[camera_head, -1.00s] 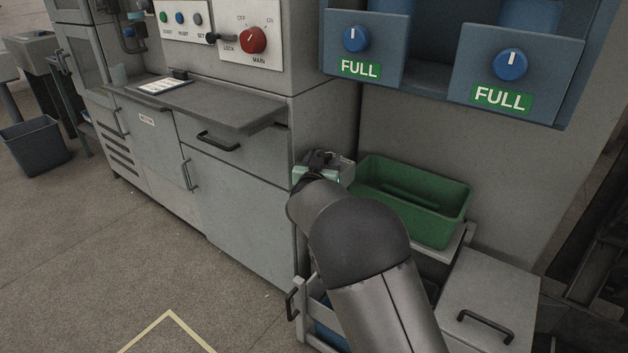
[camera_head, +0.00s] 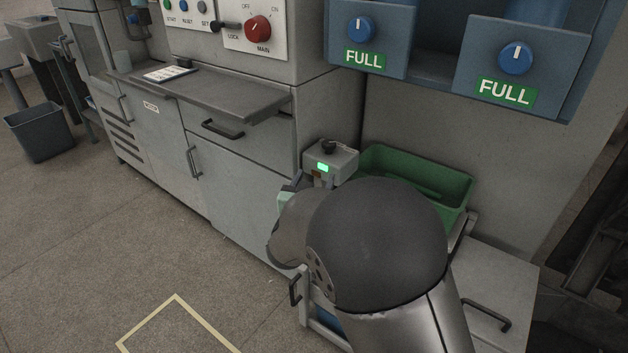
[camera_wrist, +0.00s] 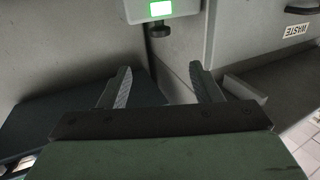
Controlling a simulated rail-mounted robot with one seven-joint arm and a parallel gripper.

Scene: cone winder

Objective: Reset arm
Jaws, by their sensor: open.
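My gripper (camera_wrist: 160,82) is open, with its two ridged fingers apart and nothing between them. In the head view my own arm hides most of it; only a pale green part of the wrist end shows at the arm's left. A small grey box with a lit green display (camera_head: 323,166) and a dark knob on top stands just beyond the wrist. Its lit display (camera_wrist: 160,8) also shows at the top of the wrist view, ahead of the fingers and apart from them.
A green bin (camera_head: 415,170) sits right of the grey box, partly behind my arm. Grey cabinets with a shelf (camera_head: 205,93) stand left. Two blue units with FULL labels (camera_head: 505,92) hang above. A panel marked WASTE (camera_wrist: 297,30) shows right in the wrist view. Floor at left is open.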

